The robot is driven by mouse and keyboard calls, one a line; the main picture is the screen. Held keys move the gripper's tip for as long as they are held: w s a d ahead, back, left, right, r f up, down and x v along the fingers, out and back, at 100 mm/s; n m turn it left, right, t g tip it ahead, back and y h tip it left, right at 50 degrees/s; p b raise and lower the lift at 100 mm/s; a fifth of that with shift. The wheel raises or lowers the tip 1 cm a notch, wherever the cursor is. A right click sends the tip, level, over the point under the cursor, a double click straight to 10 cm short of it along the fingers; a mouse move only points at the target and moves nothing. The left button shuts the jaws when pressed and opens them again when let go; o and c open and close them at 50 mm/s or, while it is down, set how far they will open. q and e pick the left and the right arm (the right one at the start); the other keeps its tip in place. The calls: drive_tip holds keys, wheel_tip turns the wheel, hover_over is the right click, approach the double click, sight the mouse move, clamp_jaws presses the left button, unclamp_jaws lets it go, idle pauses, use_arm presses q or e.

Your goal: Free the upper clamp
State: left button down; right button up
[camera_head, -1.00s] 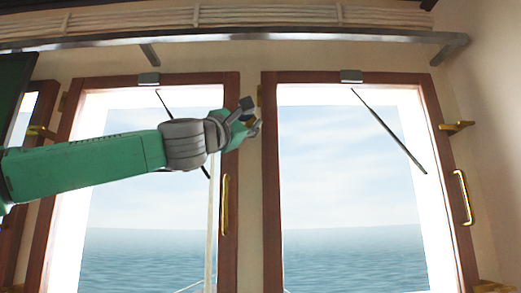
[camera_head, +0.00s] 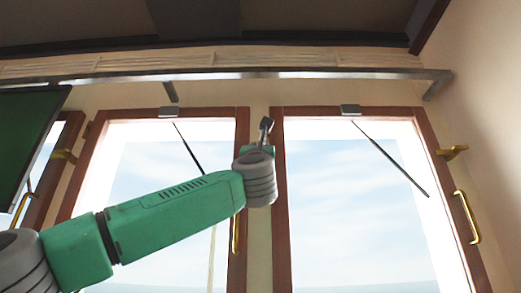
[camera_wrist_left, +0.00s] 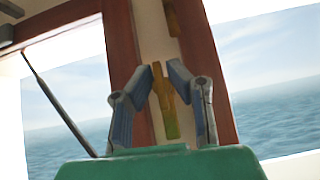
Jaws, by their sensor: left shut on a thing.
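My left gripper (camera_head: 266,127) reaches up to the wall strip between the two windows in the head view. In the left wrist view its two fingers (camera_wrist_left: 165,76) close in from both sides on a brass clamp (camera_wrist_left: 163,100), shut on it. The clamp lies along the strip beside the left window's wooden frame (camera_wrist_left: 118,50). In the head view my gripper and wrist hide this clamp. My right gripper is in neither view.
The right window (camera_head: 345,190) has a brass clamp (camera_head: 452,152) and a brass handle (camera_head: 466,217) on its right side. Another brass piece (camera_wrist_left: 172,18) sits higher on the strip. A metal rail (camera_head: 300,74) runs above the windows. A dark screen (camera_head: 30,135) hangs at left.

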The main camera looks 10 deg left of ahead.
use_arm(q)
drive_tip(key=shift+w+f+n+y, duration=0.3)
drive_tip(key=shift+f+n+y, duration=0.05)
drive_tip(key=shift+n+y, duration=0.35)
drive_tip(key=c, duration=1.9)
unclamp_jaws()
drive_tip(key=shift+d, duration=0.1)
drive_tip(key=o, duration=0.4)
drive_tip(key=shift+w+f, duration=0.1)
drive_tip(key=shift+w, duration=0.35)
drive_tip(key=shift+s+r, duration=0.2)
drive_tip(key=shift+s, duration=0.35)
drive_tip(key=shift+s+f, duration=0.25)
drive_tip(key=shift+f, duration=0.2)
drive_tip(key=v, duration=1)
drive_tip(key=shift+d+f, duration=0.1)
drive_tip(key=shift+f, duration=0.3)
